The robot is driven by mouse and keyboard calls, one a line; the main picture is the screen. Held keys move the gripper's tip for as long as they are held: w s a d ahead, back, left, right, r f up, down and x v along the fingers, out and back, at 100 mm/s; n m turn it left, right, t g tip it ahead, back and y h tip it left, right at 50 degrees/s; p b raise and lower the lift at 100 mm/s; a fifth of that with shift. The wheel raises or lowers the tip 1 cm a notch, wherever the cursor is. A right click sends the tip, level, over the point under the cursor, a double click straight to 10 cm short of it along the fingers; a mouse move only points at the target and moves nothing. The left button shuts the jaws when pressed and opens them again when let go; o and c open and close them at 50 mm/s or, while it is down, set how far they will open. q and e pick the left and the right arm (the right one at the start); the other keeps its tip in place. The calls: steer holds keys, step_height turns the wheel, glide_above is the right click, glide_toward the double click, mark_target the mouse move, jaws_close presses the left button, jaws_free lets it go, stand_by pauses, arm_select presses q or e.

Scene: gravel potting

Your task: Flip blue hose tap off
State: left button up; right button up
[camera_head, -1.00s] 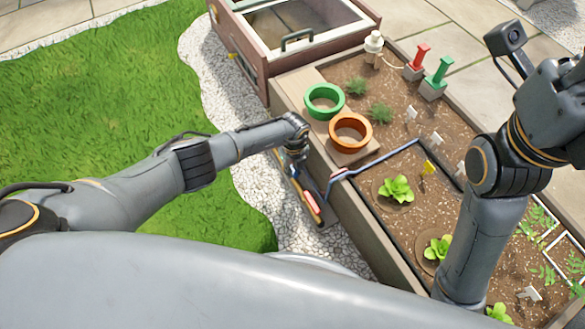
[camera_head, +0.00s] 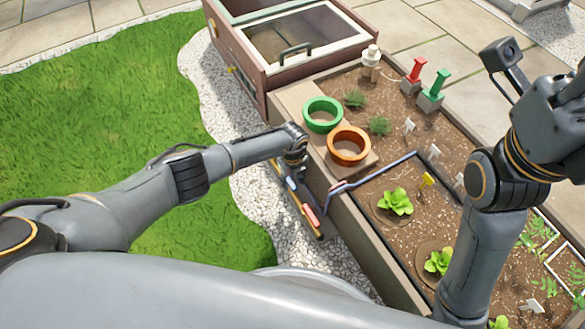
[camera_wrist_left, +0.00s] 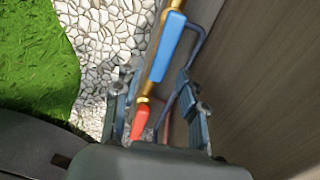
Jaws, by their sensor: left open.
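A tap board (camera_head: 318,232) stands low beside the planter's left wall. It carries a blue hose tap lever (camera_head: 291,183) and, nearer me, a red tap lever (camera_head: 310,216). In the left wrist view the blue lever (camera_wrist_left: 167,46) lies along a brass pipe, above and beyond the fingertips in the picture. The red lever (camera_wrist_left: 139,122) appears between the fingers there. My left gripper (camera_head: 295,163) is over the far part of the board; in the wrist view my left gripper (camera_wrist_left: 157,112) is open. Contact with either lever is unclear.
The wooden planter wall (camera_head: 350,215) rises close on the right of the taps. A blue-grey hose (camera_head: 375,172) crosses over it. Green (camera_head: 322,113) and orange (camera_head: 349,146) ring pots sit on the planter's corner. White gravel (camera_head: 250,190) and grass lie left.

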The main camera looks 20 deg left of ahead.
mark_target(292, 185)
arm_select(q)
step_height(292, 185, up, 11)
stand_by(0.3)
steer(key=shift+s+f, duration=0.1)
steer(key=shift+f, duration=0.05)
stand_by(0.4)
